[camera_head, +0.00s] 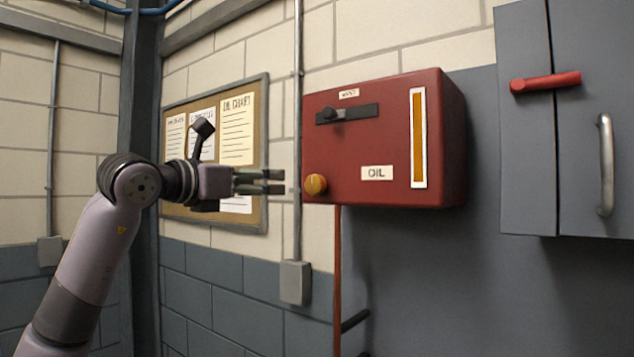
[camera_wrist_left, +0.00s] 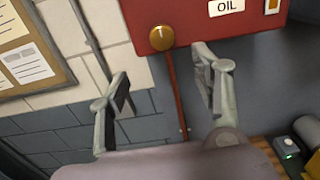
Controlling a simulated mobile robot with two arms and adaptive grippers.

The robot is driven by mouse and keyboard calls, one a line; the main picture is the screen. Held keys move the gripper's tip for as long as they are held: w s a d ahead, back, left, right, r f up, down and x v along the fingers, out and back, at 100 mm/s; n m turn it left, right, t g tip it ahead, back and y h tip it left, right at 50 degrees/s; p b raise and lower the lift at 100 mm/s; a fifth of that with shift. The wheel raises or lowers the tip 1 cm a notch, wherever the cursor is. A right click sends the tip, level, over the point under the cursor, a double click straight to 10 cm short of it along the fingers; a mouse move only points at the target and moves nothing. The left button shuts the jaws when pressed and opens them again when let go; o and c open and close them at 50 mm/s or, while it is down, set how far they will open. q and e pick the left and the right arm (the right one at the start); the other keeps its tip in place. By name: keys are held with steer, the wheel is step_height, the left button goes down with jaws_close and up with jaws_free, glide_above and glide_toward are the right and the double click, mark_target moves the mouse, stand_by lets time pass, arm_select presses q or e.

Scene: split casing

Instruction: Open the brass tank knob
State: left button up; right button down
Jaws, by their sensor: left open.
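The brass tank knob (camera_head: 316,185) sits on the lower left of the front face of a red oil tank (camera_head: 345,150). In the left wrist view the knob (camera_wrist_left: 161,38) shows ahead of the fingers, near the top of the picture. My left gripper (camera_head: 284,182) is at the left of the knob in the head view, apart from it and at about its height. In the left wrist view the two fingers of the gripper (camera_wrist_left: 164,85) are spread with nothing between them. My right gripper is not in view.
The tank has a dark slider (camera_head: 347,113) and a yellow sight gauge (camera_head: 418,138). A red pipe (camera_head: 337,270) runs down below it. A grey cabinet with a red lever (camera_head: 545,82) is at right. A notice board (camera_head: 250,165) hangs behind my left arm.

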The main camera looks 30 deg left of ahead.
arm_select(q)
steer(key=p, duration=0.1)
glide_toward(312, 183)
steer(key=w+p, duration=0.1)
steer(key=w, duration=0.2)
steer(key=w+p, duration=0.2)
steer(key=w, duration=0.1)
steer(key=w+p, duration=0.2)
steer(key=w, duration=0.1)
steer(key=shift+w+d, duration=0.3)
steer(key=shift+d, duration=0.05)
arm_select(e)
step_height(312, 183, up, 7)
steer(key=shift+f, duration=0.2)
arm_select(q)
steer(key=c, duration=1.1)
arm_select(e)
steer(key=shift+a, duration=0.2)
